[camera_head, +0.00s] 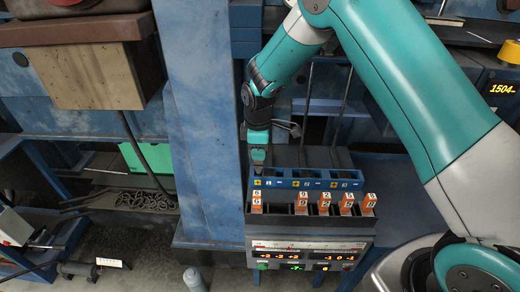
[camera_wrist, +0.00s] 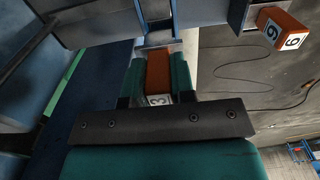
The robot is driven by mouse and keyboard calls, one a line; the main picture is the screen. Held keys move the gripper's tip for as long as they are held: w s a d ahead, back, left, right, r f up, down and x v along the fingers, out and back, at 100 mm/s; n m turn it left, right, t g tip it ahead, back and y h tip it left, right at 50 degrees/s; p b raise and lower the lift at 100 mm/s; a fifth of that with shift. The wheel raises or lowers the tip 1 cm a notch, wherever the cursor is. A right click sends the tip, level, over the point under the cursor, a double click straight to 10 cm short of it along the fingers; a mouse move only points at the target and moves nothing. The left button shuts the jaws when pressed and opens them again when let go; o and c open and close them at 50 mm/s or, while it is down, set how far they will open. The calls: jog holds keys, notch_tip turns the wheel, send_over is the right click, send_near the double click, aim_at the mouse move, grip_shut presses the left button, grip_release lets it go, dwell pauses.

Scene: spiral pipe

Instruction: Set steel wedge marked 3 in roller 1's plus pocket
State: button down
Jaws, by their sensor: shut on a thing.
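My gripper (camera_head: 258,158) is upright over the left end of a blue pocket strip (camera_head: 322,184) in the head view. In the wrist view my gripper (camera_wrist: 157,80) is shut on an orange-and-steel wedge (camera_wrist: 158,70), whose white label reads 3. The wedge's far end points at a blue slotted part (camera_wrist: 160,38). I cannot tell whether its tip is inside the slot. The strip has three sections with yellow plus marks; the leftmost (camera_head: 268,182) lies just below my gripper. In the head view the held wedge is mostly hidden.
A dark rack in front of the strip holds several orange wedges, one at far left (camera_head: 256,202) and others rightward (camera_head: 324,203). One slot between them looks empty. A display panel (camera_head: 305,256) is below. A blue column (camera_head: 205,120) stands close left. Another wedge (camera_wrist: 284,40) shows in the wrist view.

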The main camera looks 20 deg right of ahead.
jog(key=shift+f+b, duration=1.65)
jog(key=shift+f, duration=0.7)
jog(key=c, duration=0.9)
grip_release()
notch_tip(320, 180, up, 6)
jog(key=b, duration=0.3)
jog(key=shift+r, duration=0.75)
